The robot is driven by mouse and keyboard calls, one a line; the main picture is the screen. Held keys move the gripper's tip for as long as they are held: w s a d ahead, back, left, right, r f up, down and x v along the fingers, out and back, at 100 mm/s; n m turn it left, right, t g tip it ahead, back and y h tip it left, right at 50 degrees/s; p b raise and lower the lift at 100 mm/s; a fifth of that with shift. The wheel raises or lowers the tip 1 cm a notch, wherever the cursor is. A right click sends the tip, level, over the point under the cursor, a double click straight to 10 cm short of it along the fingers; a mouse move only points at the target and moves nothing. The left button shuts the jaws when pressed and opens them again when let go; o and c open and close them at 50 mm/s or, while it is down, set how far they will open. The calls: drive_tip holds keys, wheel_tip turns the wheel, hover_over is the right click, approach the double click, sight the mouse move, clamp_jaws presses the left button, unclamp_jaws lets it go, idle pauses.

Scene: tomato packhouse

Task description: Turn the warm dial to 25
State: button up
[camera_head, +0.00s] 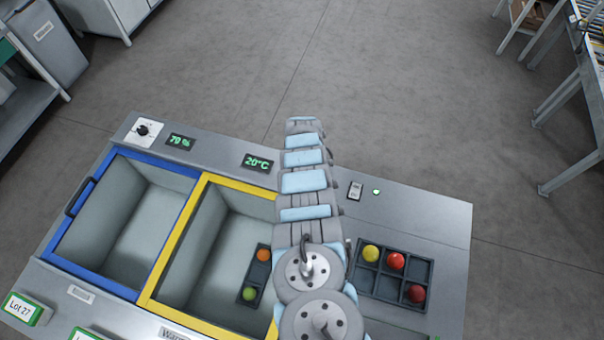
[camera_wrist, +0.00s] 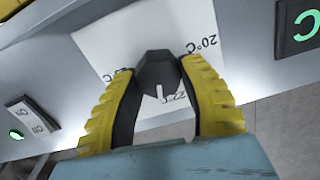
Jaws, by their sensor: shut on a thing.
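In the wrist view, the warm dial (camera_wrist: 157,72) is a dark knob with a white pointer mark on a white scale plate (camera_wrist: 105,45). The temperature display (camera_head: 258,162) reads 20°C in the head view. There my arm hides the dial and gripper.
A yellow-rimmed bin (camera_head: 240,184) and a blue-rimmed bin (camera_head: 150,156) are sunk in the console. A humidity dial (camera_head: 143,130) stands by a 70 % display (camera_head: 180,141). A switch (camera_head: 355,191), green light (camera_head: 376,192) and tomato tray (camera_head: 381,270) lie right of my arm.

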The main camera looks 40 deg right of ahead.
drive_tip(key=m+b, duration=0.3)
drive_tip(key=m, duration=0.3)
drive_tip(key=shift+f, duration=0.15)
drive_tip(key=m+b, duration=0.1)
drive_tip(key=m, duration=0.2)
drive_tip(key=m+b, duration=0.1)
drive_tip(key=m, duration=0.2)
drive_tip(key=shift+s+m, duration=0.2)
drive_tip(key=shift+m, duration=0.1)
drive_tip(key=shift+b, duration=0.3)
drive_tip(key=o, duration=1.2)
drive_tip(key=shift+r, duration=0.2)
drive_tip(key=shift+r, duration=5.95)
